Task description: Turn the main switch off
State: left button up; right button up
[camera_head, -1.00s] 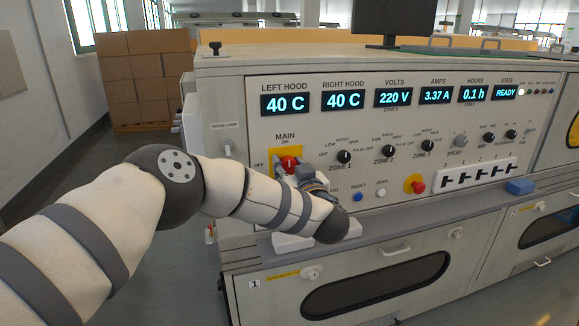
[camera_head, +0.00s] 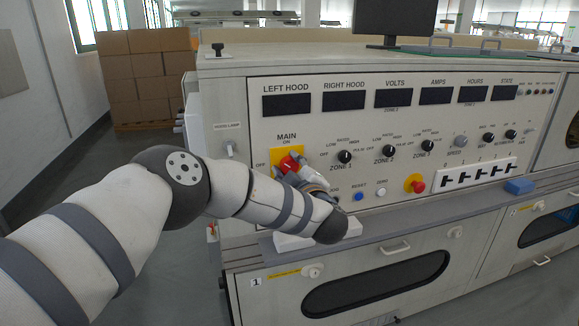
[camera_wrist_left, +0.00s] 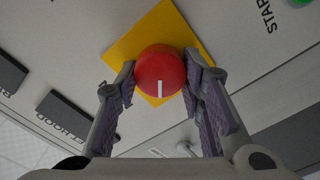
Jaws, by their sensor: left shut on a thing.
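The main switch (camera_head: 288,163) is a red round knob on a yellow plate (camera_head: 276,155) at the left of the machine's front panel, with MAIN, ON and OFF lettering around it. In the left wrist view the red knob (camera_wrist_left: 160,71) with a white mark sits between my two fingers. My left gripper (camera_head: 292,169) is shut on it, and it also shows in the left wrist view (camera_wrist_left: 160,84). The display windows, such as the LEFT HOOD one (camera_head: 286,103), are dark. My right gripper is not in view.
The panel carries zone knobs such as ZONE 1 (camera_head: 344,157), a blue button (camera_head: 359,197), a red emergency knob (camera_head: 417,186) and a row of black slots (camera_head: 478,175). A grey ledge (camera_head: 400,224) runs below. Cardboard boxes (camera_head: 140,75) stand at the back left.

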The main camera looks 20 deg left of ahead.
pick_arm(q)
jog(key=n, duration=0.4)
jog(key=shift+f, duration=0.15)
jog(key=shift+n, duration=1.8)
jog(key=o, duration=1.1)
jog(key=shift+o, duration=0.2)
jog(key=v, duration=1.2)
